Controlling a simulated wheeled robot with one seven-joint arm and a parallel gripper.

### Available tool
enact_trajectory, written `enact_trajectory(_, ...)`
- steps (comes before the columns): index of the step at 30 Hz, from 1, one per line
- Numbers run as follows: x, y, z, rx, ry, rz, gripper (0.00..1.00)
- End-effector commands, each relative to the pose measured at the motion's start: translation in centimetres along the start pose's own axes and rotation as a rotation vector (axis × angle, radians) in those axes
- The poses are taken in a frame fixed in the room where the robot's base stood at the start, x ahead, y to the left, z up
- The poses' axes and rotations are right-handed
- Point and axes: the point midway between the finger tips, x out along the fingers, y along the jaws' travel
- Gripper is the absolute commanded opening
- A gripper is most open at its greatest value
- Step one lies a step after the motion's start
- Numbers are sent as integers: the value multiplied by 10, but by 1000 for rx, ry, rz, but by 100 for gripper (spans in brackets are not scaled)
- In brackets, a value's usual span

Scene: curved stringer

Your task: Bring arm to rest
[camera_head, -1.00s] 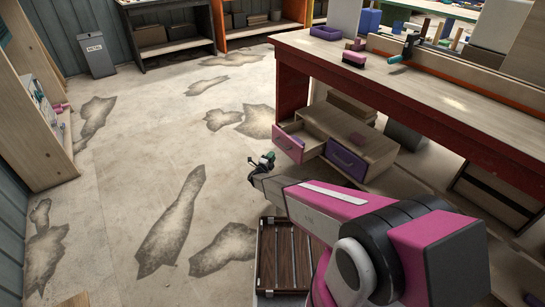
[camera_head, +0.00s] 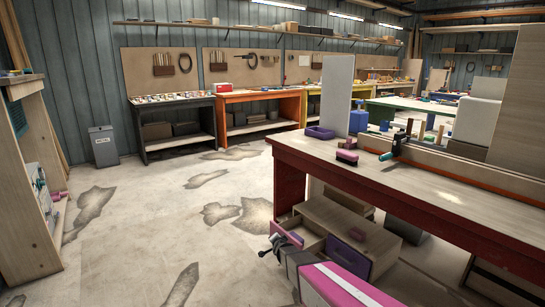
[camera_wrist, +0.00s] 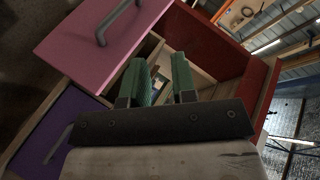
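My gripper (camera_head: 272,246) is low over the floor, just left of a small wooden drawer cabinet (camera_head: 355,222). In the wrist view its two green fingers (camera_wrist: 162,80) stand apart with nothing gripped between them. The pink-fronted drawer (camera_head: 293,238) is pulled open; its front and grey handle also show in the wrist view (camera_wrist: 88,42). The purple-fronted drawer (camera_head: 346,257) beside it looks shut. My pink and grey arm reaches in from the bottom edge, and most of it is out of frame.
A red workbench (camera_head: 420,193) stands over the cabinet, with a pink brush-like block (camera_head: 347,157), a purple tray (camera_head: 320,133) and a clamp (camera_head: 397,143) on it. A wooden rack (camera_head: 30,190) stands at the left. The pale floor (camera_head: 140,230) between is open.

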Motion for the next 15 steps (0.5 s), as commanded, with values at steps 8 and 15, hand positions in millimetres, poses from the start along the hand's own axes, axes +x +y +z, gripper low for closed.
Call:
enact_trajectory(8, -118, 18, -29, -312, -356, 184, 25)
enact_trajectory(15, -238, 52, -55, -550, -669, 379, 25)
